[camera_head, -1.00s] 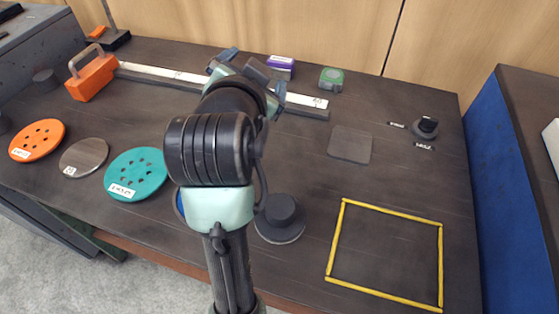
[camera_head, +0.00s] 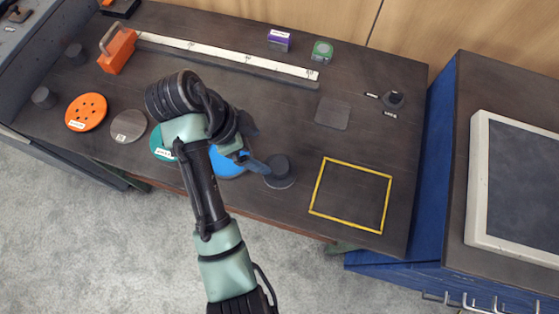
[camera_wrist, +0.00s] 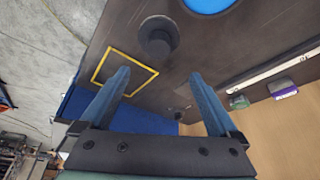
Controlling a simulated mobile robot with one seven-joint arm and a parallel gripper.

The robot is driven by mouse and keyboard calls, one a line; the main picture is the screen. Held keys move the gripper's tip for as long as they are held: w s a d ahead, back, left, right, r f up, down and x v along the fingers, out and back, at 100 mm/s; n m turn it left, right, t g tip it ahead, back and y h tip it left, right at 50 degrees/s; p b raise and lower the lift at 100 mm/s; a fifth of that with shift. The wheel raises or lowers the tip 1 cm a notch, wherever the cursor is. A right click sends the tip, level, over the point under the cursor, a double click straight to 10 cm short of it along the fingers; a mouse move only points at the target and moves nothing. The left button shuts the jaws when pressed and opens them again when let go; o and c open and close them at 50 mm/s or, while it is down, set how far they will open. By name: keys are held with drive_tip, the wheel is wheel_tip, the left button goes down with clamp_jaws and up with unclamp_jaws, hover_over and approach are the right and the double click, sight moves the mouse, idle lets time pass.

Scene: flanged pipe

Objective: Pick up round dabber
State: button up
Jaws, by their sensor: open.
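The round dabber (camera_head: 280,170) appears to be the dark grey cylindrical grip on a wider round base, standing upright on the dark workbench left of the yellow square outline. It also shows in the wrist view (camera_wrist: 158,42), beyond the fingertips. My gripper (camera_head: 250,160) is just left of it in the head view, partly hidden by my own arm. In the wrist view my gripper (camera_wrist: 160,76) has its two blue fingers spread apart with nothing between them. The dabber looks apart from the fingers.
A yellow square outline (camera_head: 317,190) lies right of the dabber. A blue disc (camera_head: 226,164) lies left, partly covered by my arm. Orange (camera_head: 86,112) and grey (camera_head: 128,126) discs lie further left. A long white-topped straightedge (camera_head: 230,56) crosses the back. A grey pad (camera_head: 332,113) lies behind.

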sight(279, 165)
drive_tip(key=b+x, duration=0.7)
drive_tip(key=shift+f, duration=0.35)
drive_tip(key=shift+s+p+x, duration=0.15)
drive_tip(key=shift+p+x, duration=0.15)
drive_tip(key=shift+x, duration=1)
drive_tip(key=shift+s+p+x, duration=0.1)
drive_tip(key=shift+p+x, duration=0.15)
drive_tip(key=shift+x, duration=1.05)
drive_tip(key=shift+a, duration=0.1)
drive_tip(key=shift+c, duration=0.3)
clamp_jaws()
